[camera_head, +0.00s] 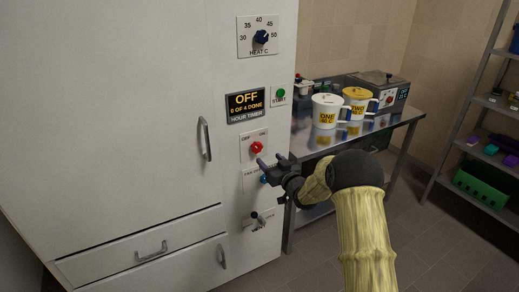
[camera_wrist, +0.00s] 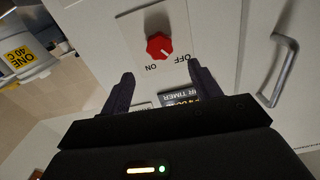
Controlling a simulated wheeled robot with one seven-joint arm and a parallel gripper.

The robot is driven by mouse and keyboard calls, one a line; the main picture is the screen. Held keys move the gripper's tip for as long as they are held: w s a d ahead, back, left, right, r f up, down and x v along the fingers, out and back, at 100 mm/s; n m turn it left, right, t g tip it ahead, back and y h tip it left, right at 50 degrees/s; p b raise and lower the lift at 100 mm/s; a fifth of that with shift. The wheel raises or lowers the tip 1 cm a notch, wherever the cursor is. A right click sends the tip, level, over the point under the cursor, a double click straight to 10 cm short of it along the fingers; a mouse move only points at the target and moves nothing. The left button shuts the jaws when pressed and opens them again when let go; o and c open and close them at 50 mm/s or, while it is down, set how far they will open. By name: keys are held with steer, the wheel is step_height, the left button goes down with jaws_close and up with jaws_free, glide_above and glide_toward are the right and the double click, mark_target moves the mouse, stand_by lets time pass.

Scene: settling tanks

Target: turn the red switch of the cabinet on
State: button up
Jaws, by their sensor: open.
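The red switch (camera_head: 256,148) is a knob on a pale plate on the cabinet (camera_head: 130,110) front, marked OFF on the left and ON on the right. In the wrist view the red switch (camera_wrist: 159,46) shows upside down, beyond the fingertips and roughly centred between them. My gripper (camera_head: 272,161) is open and empty, close to the panel, just below and right of the red switch. In the wrist view my gripper (camera_wrist: 165,75) has its two fingers spread, apart from the knob.
An hour timer display (camera_head: 246,104) above reads OFF, beside a green start button (camera_head: 280,95). A blue knob (camera_head: 264,179) sits below, partly behind my gripper. A door handle (camera_head: 206,139) juts out left. Two mugs (camera_head: 326,112) stand on a metal table (camera_head: 304,139) at right.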

mark_target(258, 148)
steer(key=x, duration=0.9)
steer(key=shift+p, duration=0.4)
steer(key=c, duration=1)
